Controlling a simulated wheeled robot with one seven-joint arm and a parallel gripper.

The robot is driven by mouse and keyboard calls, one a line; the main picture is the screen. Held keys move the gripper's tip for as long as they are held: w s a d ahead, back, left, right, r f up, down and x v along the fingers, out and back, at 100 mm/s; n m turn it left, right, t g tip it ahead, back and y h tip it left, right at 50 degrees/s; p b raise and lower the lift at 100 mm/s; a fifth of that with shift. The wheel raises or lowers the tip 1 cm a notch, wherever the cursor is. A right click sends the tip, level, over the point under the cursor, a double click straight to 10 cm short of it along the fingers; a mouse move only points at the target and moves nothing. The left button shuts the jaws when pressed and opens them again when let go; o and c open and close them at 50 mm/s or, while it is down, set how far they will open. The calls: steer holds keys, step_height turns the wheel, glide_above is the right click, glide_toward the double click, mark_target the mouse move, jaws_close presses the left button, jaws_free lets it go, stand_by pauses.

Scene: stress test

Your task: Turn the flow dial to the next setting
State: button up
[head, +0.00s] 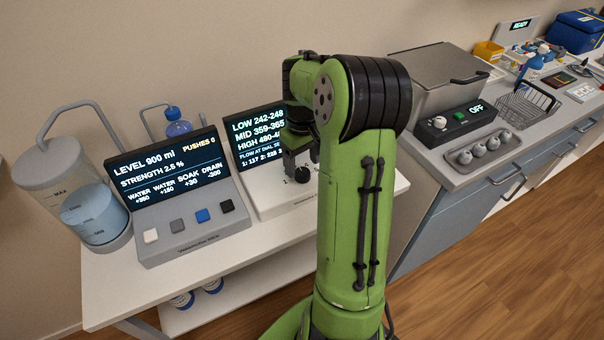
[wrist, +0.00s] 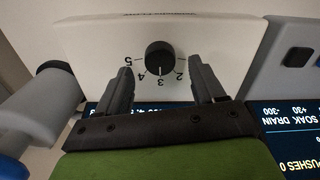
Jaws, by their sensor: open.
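The flow dial (wrist: 160,55) is a round black knob on a white box, ringed by numerals; 2, 3, 4 and 5 show in the wrist view. In the head view the dial (head: 303,174) shows just below my gripper (head: 297,158). In the wrist view my gripper (wrist: 160,68) is open, one dark finger on each side of the dial, with gaps between them and the knob. The screen (head: 259,138) behind the dial reads LOW 242-248, MID 359-365 and HIGH 480 and more; my arm hides its right part.
Left of the dial box stands a button console (head: 185,215) with a screen reading LEVEL 900 ml, PUSHES 0. A water vessel (head: 90,218) stands at the far left. On the right counter are a steel lidded bath (head: 437,78) and a box marked OFF (head: 455,124).

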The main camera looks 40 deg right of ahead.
mark_target(302, 175)
step_height(302, 175, down, 3)
steer(key=shift+b, duration=0.3)
steer(key=c, duration=1)
steer(key=shift+c, duration=0.2)
steer(key=shift+r+m, duration=0.1)
steer(key=shift+m, duration=0.3)
steer(key=m+p, duration=0.1)
steer(key=m, duration=0.2)
steer(key=shift+m+p, duration=0.5)
steer(key=shift+m, duration=1.5)
steer(key=o, duration=1)
